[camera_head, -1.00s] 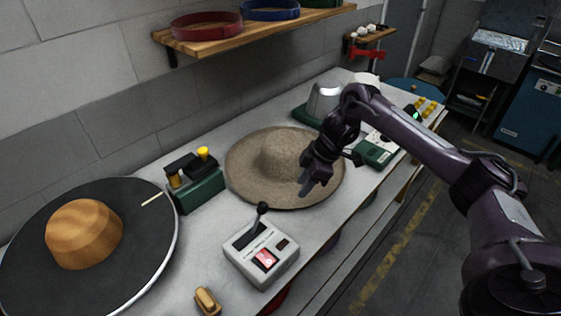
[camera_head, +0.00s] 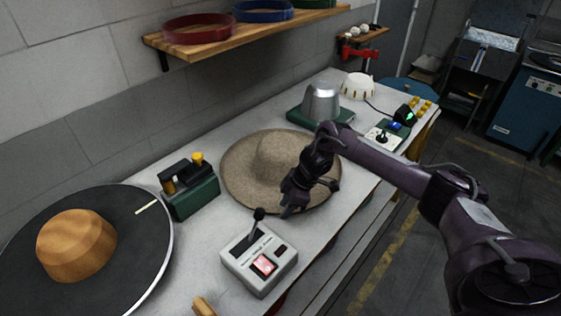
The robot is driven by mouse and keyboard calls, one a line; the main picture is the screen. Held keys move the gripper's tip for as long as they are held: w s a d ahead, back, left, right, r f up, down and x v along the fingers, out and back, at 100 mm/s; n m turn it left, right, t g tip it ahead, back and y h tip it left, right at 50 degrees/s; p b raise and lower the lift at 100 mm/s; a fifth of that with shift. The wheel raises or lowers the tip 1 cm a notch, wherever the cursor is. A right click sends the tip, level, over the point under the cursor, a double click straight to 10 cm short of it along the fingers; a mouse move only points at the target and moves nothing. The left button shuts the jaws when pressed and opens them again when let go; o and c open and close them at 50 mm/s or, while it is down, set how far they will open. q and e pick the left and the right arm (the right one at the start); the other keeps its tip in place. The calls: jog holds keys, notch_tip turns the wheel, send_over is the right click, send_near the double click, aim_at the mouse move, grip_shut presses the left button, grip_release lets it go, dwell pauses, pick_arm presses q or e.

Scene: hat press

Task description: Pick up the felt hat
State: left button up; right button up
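The felt hat (camera_head: 254,164) is greyish brown with a wide flat brim and a rounded crown. It lies brim down on the workbench, in the middle of the head view. My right gripper (camera_head: 287,210) reaches in from the right and is at the hat's near right brim edge, pointing down. It covers part of the brim there. The fingers are dark and small, so I cannot tell whether they are open or touching the brim. My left gripper is not in view.
A wooden hat block (camera_head: 76,245) stands on a round dark plate (camera_head: 140,250) at left. A green device (camera_head: 190,188), a grey lever box (camera_head: 259,259) and a metal dome (camera_head: 322,102) surround the hat. A shelf (camera_head: 250,32) with coloured bands hangs above the bench (camera_head: 328,240).

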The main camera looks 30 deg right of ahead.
jog(key=shift+s, duration=0.1)
jog(key=shift+c, duration=0.4)
grip_shut()
jog(key=shift+r, duration=0.15)
notch_tip(320, 180, up, 8)
jog(key=shift+b, duration=0.8)
notch_tip(320, 180, up, 12)
jog(key=p, duration=0.3)
jog(key=shift+p, duration=0.3)
